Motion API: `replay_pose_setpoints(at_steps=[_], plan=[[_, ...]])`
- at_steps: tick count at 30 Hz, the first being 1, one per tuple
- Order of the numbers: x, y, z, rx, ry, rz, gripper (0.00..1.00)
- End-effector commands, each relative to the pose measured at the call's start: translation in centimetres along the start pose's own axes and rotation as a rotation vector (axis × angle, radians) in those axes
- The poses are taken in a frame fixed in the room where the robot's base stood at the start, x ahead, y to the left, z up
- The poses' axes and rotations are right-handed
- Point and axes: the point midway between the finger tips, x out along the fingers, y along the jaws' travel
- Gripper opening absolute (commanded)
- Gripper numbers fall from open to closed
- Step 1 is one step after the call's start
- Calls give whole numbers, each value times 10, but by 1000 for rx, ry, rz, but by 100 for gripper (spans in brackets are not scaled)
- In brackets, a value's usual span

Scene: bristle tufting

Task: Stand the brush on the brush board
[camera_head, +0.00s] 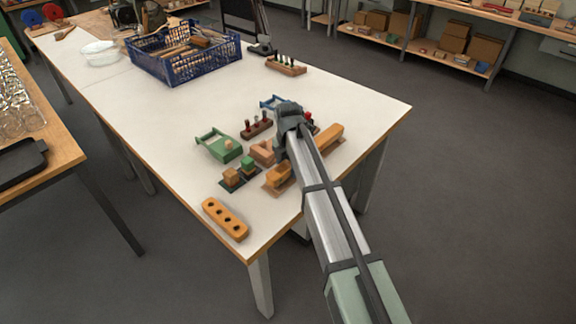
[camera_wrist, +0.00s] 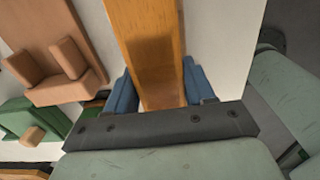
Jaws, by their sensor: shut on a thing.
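A long orange-brown wooden bar, which I take for the brush (camera_head: 329,139), lies crosswise beneath my arm near the table's right edge. In the wrist view the bar (camera_wrist: 143,35) runs up from between the blue fingers of my gripper (camera_wrist: 160,88), which is shut on it. Its underside and any bristles are hidden. A flat tan piece (camera_head: 270,189) shows under the bar's near end; I cannot tell whether it is the brush board or whether the bar touches it. An orange block with several dark holes (camera_head: 225,219) lies at the table's near edge.
A tan cradle with two posts (camera_wrist: 35,88) is left of the bar. A green holder (camera_head: 220,146), a dark tray with small blocks (camera_head: 231,184) and a dark red peg rack (camera_head: 256,128) stand close by. A blue crate (camera_head: 187,68) is farther back. The table's middle is clear.

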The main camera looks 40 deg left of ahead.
Motion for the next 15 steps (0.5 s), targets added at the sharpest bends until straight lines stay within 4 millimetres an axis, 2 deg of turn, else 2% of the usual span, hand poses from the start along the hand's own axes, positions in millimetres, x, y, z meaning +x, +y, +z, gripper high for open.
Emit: replay_pose_setpoints(at_steps=[2, 3, 11, 15], plan=[[1, 0, 0, 0, 0, 0, 16], [1, 0, 0, 0, 0, 0, 56], [1, 0, 0, 0, 0, 0, 81], [1, 0, 0, 0, 0, 0, 83]])
